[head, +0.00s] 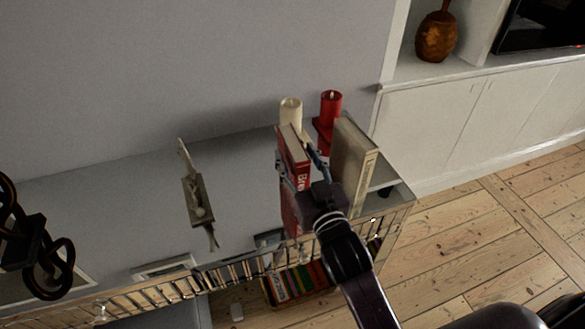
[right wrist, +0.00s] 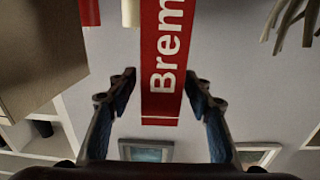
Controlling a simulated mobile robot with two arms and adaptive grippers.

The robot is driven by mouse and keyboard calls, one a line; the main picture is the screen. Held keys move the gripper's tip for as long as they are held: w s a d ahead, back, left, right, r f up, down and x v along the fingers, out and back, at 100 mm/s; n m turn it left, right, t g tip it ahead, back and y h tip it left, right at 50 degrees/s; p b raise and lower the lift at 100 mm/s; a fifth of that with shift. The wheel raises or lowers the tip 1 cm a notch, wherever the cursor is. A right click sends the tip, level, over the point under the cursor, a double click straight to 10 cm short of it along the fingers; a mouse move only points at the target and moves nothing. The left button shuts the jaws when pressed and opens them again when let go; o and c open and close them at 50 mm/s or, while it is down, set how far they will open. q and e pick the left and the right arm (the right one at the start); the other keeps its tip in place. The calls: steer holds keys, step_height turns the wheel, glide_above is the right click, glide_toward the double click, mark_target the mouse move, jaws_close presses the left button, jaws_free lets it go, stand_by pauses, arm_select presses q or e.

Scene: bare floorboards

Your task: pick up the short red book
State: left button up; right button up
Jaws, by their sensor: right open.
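A red book (head: 299,160) with white lettering stands upright on top of the cabinet, its spine toward me. In the right wrist view the red spine (right wrist: 162,62), with the letters "Brem", runs between the fingers. My right gripper (head: 298,170) is open, with one finger on each side of this book; it also shows in the right wrist view (right wrist: 161,84). I cannot tell whether the fingers touch the book. Part of the book's lower end is hidden by the gripper and arm. My left gripper is not in view.
A thick beige book (head: 352,165) stands close on the right. A cream candle (head: 290,112) and a red candle (head: 330,106) stand behind. A pale figurine (head: 197,197) and a dark chain ornament (head: 50,255) are to the left. The wall (head: 200,70) is behind.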

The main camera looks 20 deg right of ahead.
steer(key=shift+w+a, duration=0.1)
steer(key=shift+w, duration=1.35)
jaws_close()
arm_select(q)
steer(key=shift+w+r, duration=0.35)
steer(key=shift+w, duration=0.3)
arm_select(e)
steer(key=shift+r, duration=0.15)
